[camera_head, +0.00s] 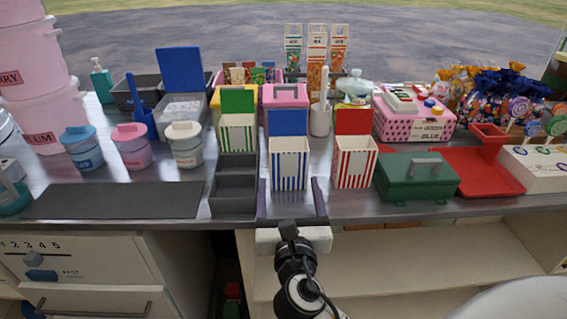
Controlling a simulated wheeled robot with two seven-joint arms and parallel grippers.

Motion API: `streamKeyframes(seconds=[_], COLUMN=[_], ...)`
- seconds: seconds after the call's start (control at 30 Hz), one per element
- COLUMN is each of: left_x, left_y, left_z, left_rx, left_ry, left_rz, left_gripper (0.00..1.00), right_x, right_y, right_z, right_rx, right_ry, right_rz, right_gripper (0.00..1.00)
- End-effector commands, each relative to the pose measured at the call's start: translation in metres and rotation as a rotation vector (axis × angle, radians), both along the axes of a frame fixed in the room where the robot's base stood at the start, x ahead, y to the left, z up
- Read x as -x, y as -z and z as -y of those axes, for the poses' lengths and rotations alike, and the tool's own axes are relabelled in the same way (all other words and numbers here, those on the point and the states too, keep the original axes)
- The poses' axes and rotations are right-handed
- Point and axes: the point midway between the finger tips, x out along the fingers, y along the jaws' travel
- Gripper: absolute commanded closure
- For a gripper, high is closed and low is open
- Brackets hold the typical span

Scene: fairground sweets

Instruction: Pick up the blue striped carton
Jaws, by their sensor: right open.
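The blue striped carton (289,163) stands upright near the front edge of the counter, with white and blue stripes and a raised blue flap. My right gripper (290,188) is open in front of it at the counter edge. Its two dark fingers point away from me, one near each lower side of the carton. I cannot tell whether they touch it. Nothing is held. My left gripper is not in view.
A red striped carton (354,163) stands close on the right, and a grey divided tray (235,183) close on the left. A green striped carton (238,132) is behind left. A green box (416,178) sits further right. A dark mat (115,200) lies bare at left.

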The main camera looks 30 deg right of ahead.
Motion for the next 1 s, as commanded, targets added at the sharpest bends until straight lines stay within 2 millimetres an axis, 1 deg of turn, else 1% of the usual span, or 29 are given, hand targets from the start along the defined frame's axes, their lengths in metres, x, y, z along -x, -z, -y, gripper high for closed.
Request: streamKeyframes(seconds=[0.03, 0.1, 0.2, 0.27, 0.47, 0.6, 0.87, 0.9, 0.97, 1.0], left_x=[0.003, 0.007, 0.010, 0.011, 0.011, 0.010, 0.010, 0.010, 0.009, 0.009], left_y=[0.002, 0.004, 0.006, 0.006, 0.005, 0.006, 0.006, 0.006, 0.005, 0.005], left_z=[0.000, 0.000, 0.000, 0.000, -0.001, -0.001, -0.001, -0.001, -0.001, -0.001], left_rx=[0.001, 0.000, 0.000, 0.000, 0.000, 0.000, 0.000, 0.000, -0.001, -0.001], left_ry=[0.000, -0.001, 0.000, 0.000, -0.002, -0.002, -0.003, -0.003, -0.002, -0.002], left_rz=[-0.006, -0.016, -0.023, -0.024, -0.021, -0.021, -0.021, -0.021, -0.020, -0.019], left_gripper=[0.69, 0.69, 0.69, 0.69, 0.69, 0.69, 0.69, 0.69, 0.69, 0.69], right_x=[-0.007, -0.014, -0.019, -0.023, -0.047, -0.060, -0.063, -0.063, -0.063, -0.063], right_y=[-0.001, 0.000, -0.001, -0.001, -0.008, -0.006, -0.006, -0.006, -0.006, -0.006], right_z=[0.004, 0.008, 0.012, 0.015, 0.031, 0.038, 0.040, 0.040, 0.040, 0.040], right_rx=[0.002, 0.000, -0.001, -0.001, -0.002, -0.002, -0.003, -0.003, -0.003, -0.003], right_ry=[0.000, -0.001, 0.000, 0.000, 0.000, -0.002, -0.003, -0.002, -0.002, -0.002], right_rz=[0.001, 0.000, 0.001, 0.001, 0.002, 0.000, -0.001, -0.001, -0.001, -0.001], right_gripper=[0.24, 0.24, 0.24, 0.24, 0.24, 0.24, 0.24, 0.28, 0.38, 0.44])
